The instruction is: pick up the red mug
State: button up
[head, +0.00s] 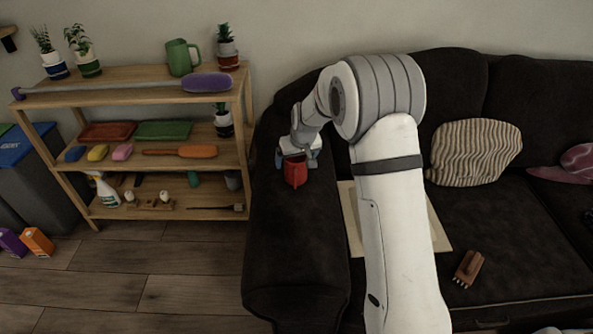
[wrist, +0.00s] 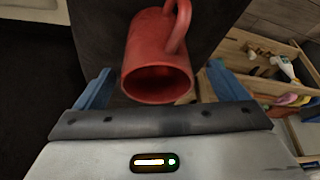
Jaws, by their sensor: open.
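The red mug (head: 295,171) sits on the dark sofa's left armrest (head: 291,230) in the head view. In the wrist view the red mug (wrist: 158,58) fills the upper middle, its open mouth facing the camera and its handle at the upper right. My gripper (head: 297,160) is at the mug in the head view. In the wrist view my gripper (wrist: 155,92) is open, with one blue finger on each side of the mug. A gap shows between the mug and each finger.
A wooden shelf (head: 165,166) with plants, a green mug (head: 180,57), trays and brushes stands left of the sofa. A light board (head: 436,232), a brown brush (head: 468,268) and a striped cushion (head: 475,151) are on the sofa.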

aim_at(296, 162)
jog(key=x, duration=0.4)
jog(key=shift+w+d+r, duration=0.1)
jog(key=shift+w, duration=0.05)
jog(key=shift+c, duration=0.5)
jog(key=c, duration=1.2)
